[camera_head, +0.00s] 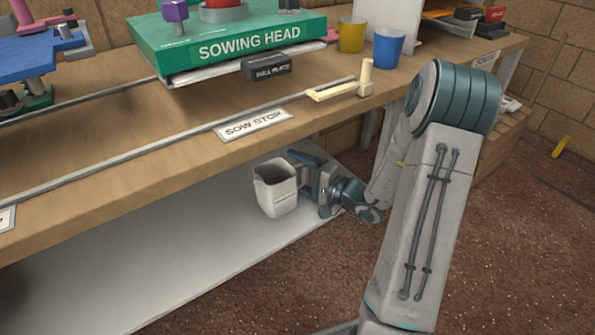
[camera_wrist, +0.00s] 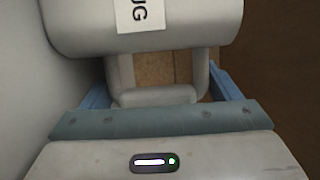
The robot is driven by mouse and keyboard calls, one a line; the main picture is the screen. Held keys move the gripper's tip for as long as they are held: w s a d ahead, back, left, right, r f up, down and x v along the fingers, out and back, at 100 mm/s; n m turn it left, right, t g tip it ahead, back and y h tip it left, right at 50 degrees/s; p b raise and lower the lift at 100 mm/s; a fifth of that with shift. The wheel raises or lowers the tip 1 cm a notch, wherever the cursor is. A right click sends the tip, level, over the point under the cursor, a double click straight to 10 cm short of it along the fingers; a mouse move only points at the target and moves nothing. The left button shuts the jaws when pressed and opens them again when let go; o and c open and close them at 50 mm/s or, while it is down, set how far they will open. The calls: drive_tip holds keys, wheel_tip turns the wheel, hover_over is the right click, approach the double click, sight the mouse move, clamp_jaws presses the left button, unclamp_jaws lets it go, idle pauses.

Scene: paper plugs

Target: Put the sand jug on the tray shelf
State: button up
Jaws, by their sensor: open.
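The sand jug (camera_head: 276,188), a pale grey open-topped vessel, is at the low white shelf (camera_head: 150,270) under the workbench, near its right end. It looks about upright; I cannot tell for sure whether its base touches the shelf. My gripper (camera_head: 307,178) is at the jug's right side, with its jaws open. In the wrist view, the jug (camera_wrist: 190,25) shows a white label ending in "UG", and its handle (camera_wrist: 158,97) lies between my blue fingers (camera_wrist: 160,80). The jug's inside is mostly hidden.
The bench (camera_head: 150,165) overhangs the shelf closely above the jug. On it are a green "SOWING HEAD" block (camera_head: 240,45), a yellow cup (camera_head: 351,34), a blue cup (camera_head: 388,48) and a wooden lever (camera_head: 345,90). Brown floor (camera_head: 280,295) is clear in front.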

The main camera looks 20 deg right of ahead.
drive_tip(key=p+v, duration=0.3)
drive_tip(key=v, duration=0.8)
drive_tip(key=shift+s+d, duration=0.3)
drive_tip(key=shift+s, duration=0.1)
drive_tip(key=shift+a, duration=0.1)
